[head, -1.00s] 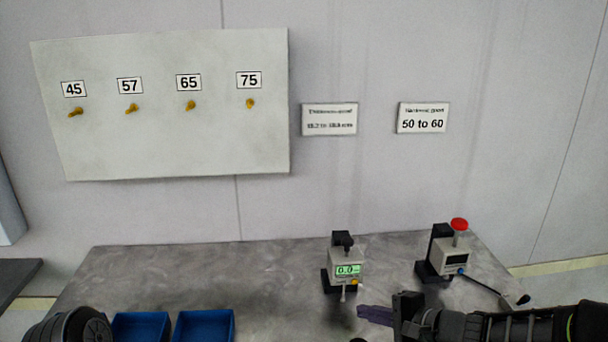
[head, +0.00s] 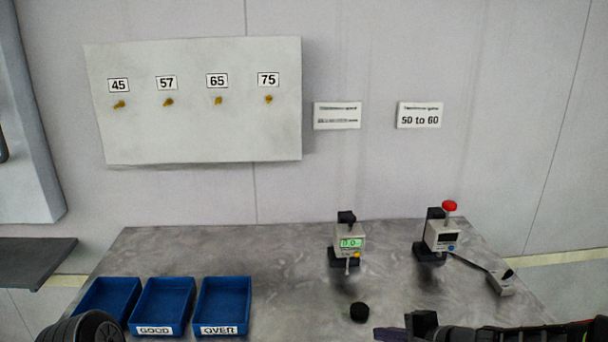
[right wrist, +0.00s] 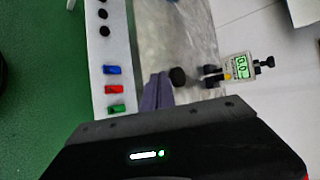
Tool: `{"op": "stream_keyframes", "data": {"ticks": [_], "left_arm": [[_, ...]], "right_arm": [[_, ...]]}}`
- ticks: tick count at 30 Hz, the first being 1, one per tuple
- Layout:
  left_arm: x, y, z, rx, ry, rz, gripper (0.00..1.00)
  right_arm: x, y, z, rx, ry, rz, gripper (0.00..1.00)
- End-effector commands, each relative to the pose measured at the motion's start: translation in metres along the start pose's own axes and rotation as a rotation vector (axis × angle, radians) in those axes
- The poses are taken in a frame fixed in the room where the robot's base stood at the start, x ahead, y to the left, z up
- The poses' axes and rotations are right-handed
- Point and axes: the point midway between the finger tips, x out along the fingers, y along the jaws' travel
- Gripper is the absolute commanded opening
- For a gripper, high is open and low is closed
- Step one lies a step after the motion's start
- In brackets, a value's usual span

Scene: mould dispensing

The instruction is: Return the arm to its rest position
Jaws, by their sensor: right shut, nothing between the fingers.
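My right arm comes in at the bottom right of the head view. Its right gripper (head: 388,334) is low at the table's front, with purple-grey fingers closed together and nothing between them. The closed fingers also show in the right wrist view (right wrist: 156,92). A black round piece (head: 359,312) lies on the table just beyond and left of the fingertips; it also shows beside them in the right wrist view (right wrist: 178,76). My left gripper is not in view; a dark ribbed arm part of mine shows at the bottom left.
A gauge with a green display (head: 349,241) and a red-topped tester (head: 441,236) stand on the grey table (head: 270,250). Blue trays (head: 222,279) stand at the left, two labelled GOOD and OVER. The right wrist view shows a white strip (right wrist: 94,57) with black discs and coloured pieces.

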Motion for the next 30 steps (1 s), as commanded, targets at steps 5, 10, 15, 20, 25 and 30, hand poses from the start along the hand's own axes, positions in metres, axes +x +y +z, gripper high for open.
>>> {"op": "stream_keyframes", "data": {"ticks": [5,10,15,20,25,30], "left_arm": [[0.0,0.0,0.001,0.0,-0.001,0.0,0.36],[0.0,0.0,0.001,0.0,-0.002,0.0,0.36],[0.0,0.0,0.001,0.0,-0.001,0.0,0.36],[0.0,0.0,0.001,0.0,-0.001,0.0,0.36],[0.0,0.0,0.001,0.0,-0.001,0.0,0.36],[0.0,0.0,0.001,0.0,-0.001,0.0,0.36]], "right_arm": [[0.002,0.04,-0.009,-0.04,0.052,0.126,0.0],[0.009,0.101,-0.015,-0.114,0.096,0.296,0.0],[0.017,0.184,-0.014,-0.279,0.122,0.502,0.0],[0.034,0.279,0.021,-0.589,0.036,0.651,0.0],[0.045,0.355,0.1,-0.838,-0.2,0.65,0.0],[0.038,0.393,0.14,-0.858,-0.331,0.678,0.0]]}}
